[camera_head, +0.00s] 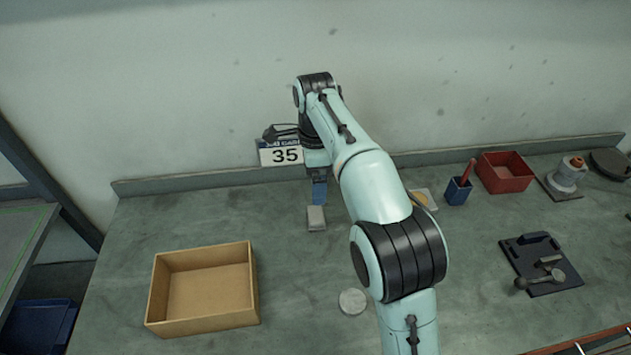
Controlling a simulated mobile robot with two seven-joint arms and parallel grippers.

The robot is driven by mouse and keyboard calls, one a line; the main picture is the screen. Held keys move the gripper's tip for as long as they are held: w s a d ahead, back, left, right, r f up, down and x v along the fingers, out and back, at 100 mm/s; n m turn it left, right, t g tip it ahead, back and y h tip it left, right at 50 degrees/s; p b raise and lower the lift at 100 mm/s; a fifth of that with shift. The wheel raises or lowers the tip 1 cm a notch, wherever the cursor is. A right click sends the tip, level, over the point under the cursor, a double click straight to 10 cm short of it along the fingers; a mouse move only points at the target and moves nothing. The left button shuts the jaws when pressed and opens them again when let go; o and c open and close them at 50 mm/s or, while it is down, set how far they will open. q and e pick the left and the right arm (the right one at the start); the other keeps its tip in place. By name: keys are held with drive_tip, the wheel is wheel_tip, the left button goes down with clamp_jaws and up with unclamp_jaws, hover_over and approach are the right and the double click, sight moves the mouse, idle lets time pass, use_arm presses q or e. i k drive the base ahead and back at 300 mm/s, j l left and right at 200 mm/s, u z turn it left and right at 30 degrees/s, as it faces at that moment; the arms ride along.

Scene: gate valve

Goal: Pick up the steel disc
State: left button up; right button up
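The steel disc (352,301) is a small, round, pale grey piece lying flat on the workbench (285,290), right of the wooden box and just left of my arm's lower part. My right arm comes in from the bottom and reaches to the back of the bench. Its gripper (318,182) hangs near the wall, well behind the disc and apart from it. The fingers are small and partly hidden, so I cannot tell whether they are open. My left gripper is not in view.
An open wooden box (205,318) stands at the left. A small grey block (316,218) lies below my gripper. The bench around the disc's left is clear.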

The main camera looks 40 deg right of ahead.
sight(352, 302)
drive_tip(key=k, duration=2)
